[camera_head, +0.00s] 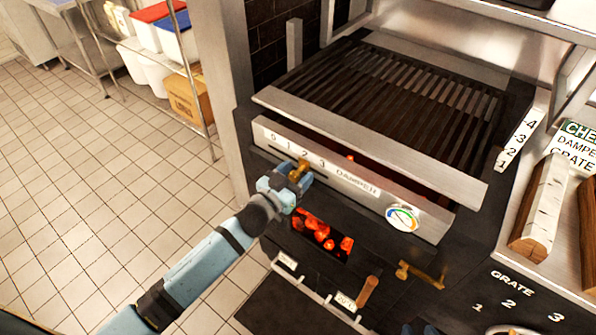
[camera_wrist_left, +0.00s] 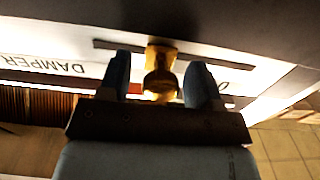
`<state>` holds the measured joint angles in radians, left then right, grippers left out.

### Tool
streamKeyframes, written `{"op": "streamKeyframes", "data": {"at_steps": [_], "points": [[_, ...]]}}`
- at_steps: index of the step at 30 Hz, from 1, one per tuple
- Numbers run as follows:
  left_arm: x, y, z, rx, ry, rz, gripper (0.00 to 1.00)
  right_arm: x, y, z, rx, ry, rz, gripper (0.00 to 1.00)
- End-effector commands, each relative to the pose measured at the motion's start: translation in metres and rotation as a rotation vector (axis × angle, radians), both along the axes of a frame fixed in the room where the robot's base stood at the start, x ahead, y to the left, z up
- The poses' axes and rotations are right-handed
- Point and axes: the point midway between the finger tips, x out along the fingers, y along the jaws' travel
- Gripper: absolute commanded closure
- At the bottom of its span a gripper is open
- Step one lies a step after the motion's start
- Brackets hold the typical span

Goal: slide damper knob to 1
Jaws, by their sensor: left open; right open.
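The damper knob (camera_head: 298,172) is a brass knob on the white damper scale plate (camera_head: 345,178) at the grill's front. In the head view it sits just below the printed 2. My left gripper (camera_head: 288,184) is open at the knob. In the left wrist view, the brass knob (camera_wrist_left: 160,75) stands between the two blue fingers of my left gripper (camera_wrist_left: 161,85), with a visible gap on at least the right side. The dark slot runs along the plate there. Only the tips of my right gripper (camera_head: 419,329) show at the bottom edge, apart and empty.
A round gauge (camera_head: 402,218) sits right of the scale. Glowing coals (camera_head: 322,236) show in an opening below the knob. A brass handle (camera_head: 420,275) and a wooden handle (camera_head: 367,291) stick out lower down. Logs (camera_head: 541,205) lie at the right. The left floor is clear.

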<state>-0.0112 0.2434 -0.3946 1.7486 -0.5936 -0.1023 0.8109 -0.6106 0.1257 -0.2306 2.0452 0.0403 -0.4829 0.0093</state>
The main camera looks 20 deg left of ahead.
Motion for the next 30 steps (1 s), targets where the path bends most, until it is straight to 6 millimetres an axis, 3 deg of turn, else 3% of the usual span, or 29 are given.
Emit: {"op": "streamKeyframes", "data": {"at_steps": [12,13,20,25,30], "points": [[0.01,-0.004,0.0,-0.001,0.001,0.0,0.42,0.005,0.007,0.008,0.018,-0.015,-0.004,0.57],[0.01,-0.004,0.0,-0.001,0.001,0.0,0.44,0.005,0.007,0.008,0.018,-0.016,-0.004,0.57],[0.01,-0.003,0.0,-0.001,0.001,0.0,0.97,0.008,0.006,0.01,0.016,-0.023,-0.004,0.57],[0.012,0.002,0.0,0.002,0.002,0.001,1.0,0.008,0.003,0.011,0.007,-0.022,-0.002,0.57],[0.022,0.031,0.001,0.004,0.003,0.002,1.0,0.006,-0.001,0.013,-0.005,-0.018,0.004,0.57]]}}
